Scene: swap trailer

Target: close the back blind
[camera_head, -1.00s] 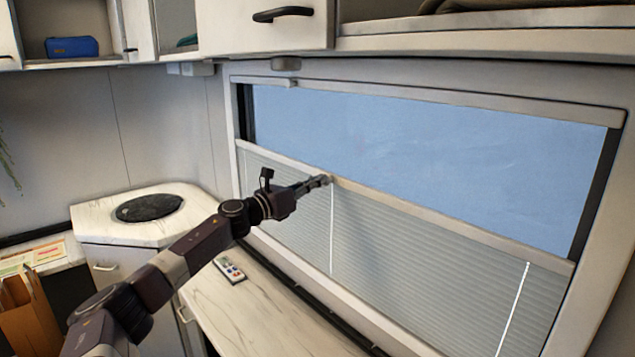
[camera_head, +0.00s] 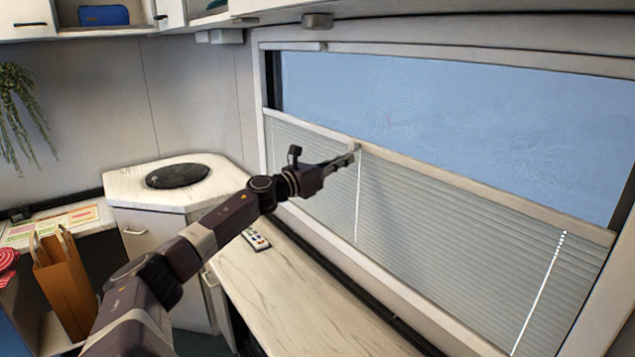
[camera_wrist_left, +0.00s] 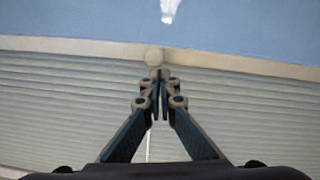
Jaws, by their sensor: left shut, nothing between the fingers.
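The back blind (camera_head: 450,225) is a pale pleated shade covering the lower part of the wide window. Its light top rail (camera_head: 480,192) runs across the window at partial height, with bare blue pane (camera_head: 450,115) above. A small round knob (camera_wrist_left: 154,57) sits on the rail. My left gripper (camera_head: 352,158) is shut and empty, its tips at the rail just below the knob. In the left wrist view the closed fingertips (camera_wrist_left: 161,77) point at the knob; whether they touch it I cannot tell. My right gripper is not in view.
A marble-patterned counter (camera_head: 290,300) runs below the window, with a remote (camera_head: 257,240) on it. A corner cabinet with a dark round plate (camera_head: 178,175) stands at the left, near a brown paper bag (camera_head: 65,285). Overhead cabinets line the top.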

